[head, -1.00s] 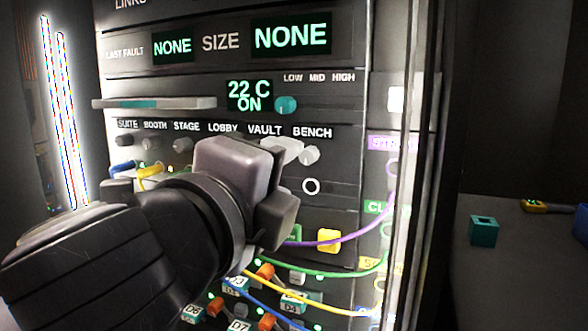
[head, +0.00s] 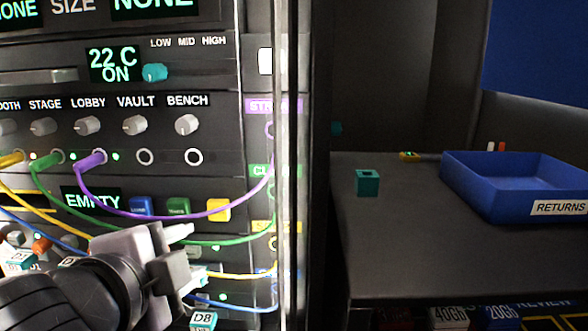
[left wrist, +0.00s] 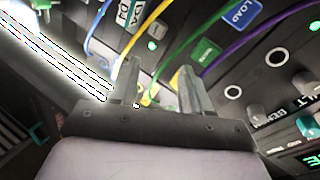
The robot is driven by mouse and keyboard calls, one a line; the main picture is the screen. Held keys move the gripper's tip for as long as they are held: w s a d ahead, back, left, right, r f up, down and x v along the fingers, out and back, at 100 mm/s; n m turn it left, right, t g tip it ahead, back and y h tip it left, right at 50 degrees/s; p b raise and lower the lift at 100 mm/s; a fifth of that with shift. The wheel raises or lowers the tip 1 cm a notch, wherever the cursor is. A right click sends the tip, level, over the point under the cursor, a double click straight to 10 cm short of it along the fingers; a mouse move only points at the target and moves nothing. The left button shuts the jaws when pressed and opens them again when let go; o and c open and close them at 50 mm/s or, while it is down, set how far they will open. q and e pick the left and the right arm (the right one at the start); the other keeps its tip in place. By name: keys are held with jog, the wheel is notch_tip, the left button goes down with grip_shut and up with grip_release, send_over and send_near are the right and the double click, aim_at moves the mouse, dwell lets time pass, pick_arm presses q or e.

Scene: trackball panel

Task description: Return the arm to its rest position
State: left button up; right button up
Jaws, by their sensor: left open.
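My left gripper (head: 187,250) is in the lower left of the head view, in front of the panel (head: 225,130) and below its buttons. In the left wrist view the left gripper (left wrist: 155,85) has its two fingers apart with nothing between them. Behind the fingers are cables and a green button (left wrist: 205,52). The panel carries a row of knobs, and a purple cable (head: 150,214), a green cable (head: 60,190) and a yellow cable (head: 45,202) are plugged into it. My right gripper is not in view.
Right of the panel's edge post (head: 290,180) is a dark table (head: 400,250) with a blue RETURNS tray (head: 470,190) and a teal block (head: 368,183). The front middle of the table is clear. Loose cables hang in front of the panel's lower part.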

pick_arm(q)
jog(key=s+a+f+n+g, duration=0.2)
jog(key=s+f+n, duration=0.15)
jog(key=f, duration=0.55)
jog(key=s+a+f+n+g+y, duration=0.1)
jog(key=s+a+f+n+g, duration=0.2)
jog(key=f, duration=0.6)
jog(key=s+a+f+n+g, duration=0.15)
jog(key=s+f+n, duration=0.25)
jog(key=f, duration=0.5)
jog(key=s+a+f+n+g+y, duration=0.1)
jog(key=s+a+f+n+g, duration=0.25)
jog(key=s+f, duration=0.45)
jog(key=w+d+r+t+h+p, duration=0.1)
jog(key=w+d+t+h+p, duration=0.1)
jog(key=w+t+p, duration=0.3)
jog(key=d+t+p, duration=0.1)
jog(key=p, duration=0.3)
jog(key=shift+w+t, duration=0.3)
jog(key=shift+t, duration=0.1)
